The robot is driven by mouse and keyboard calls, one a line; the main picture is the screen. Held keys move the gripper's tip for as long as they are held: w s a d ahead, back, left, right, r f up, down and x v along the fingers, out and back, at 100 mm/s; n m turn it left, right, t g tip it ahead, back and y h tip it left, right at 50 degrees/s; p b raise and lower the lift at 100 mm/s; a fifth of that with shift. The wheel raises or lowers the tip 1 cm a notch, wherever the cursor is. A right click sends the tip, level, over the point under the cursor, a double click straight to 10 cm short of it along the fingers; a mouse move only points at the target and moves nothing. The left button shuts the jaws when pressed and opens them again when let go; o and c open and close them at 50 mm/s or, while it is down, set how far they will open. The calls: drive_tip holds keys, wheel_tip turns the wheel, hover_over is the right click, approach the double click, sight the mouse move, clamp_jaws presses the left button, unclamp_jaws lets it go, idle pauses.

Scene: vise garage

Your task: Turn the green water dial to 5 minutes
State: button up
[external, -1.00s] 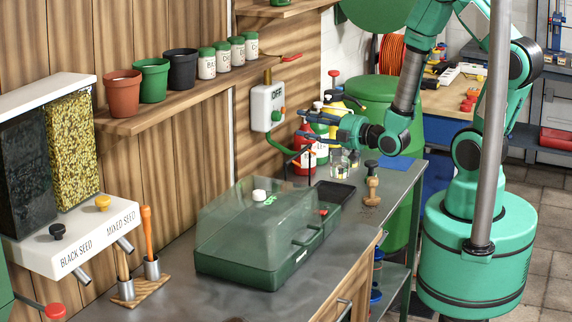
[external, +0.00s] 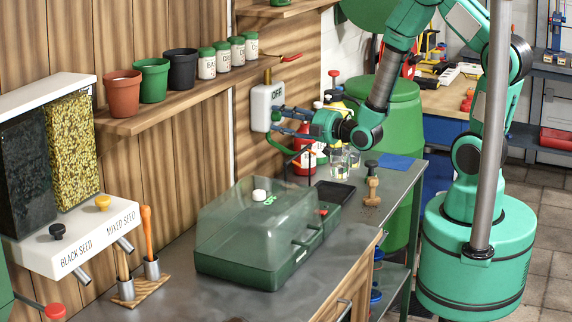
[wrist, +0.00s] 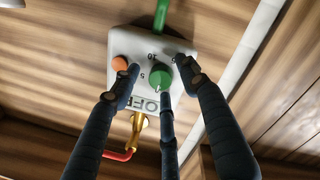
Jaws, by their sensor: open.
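The green water dial (wrist: 160,77) sits on a white control box (wrist: 141,48) and shows in the wrist view, with a light pointer mark towards the OFF lettering. Numbers, 5 among them, are printed around it. My gripper (wrist: 159,72) is open, with its dark fingers spread on either side of the dial and another finger below it. I cannot tell whether any finger touches the dial.
An orange button (wrist: 120,63) is beside the dial, and a brass tap (wrist: 138,128) joins the box. In the external view, a red bottle (external: 303,150) and glass jars (external: 340,162) stand below my gripper.

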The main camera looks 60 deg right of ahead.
clamp_jaws()
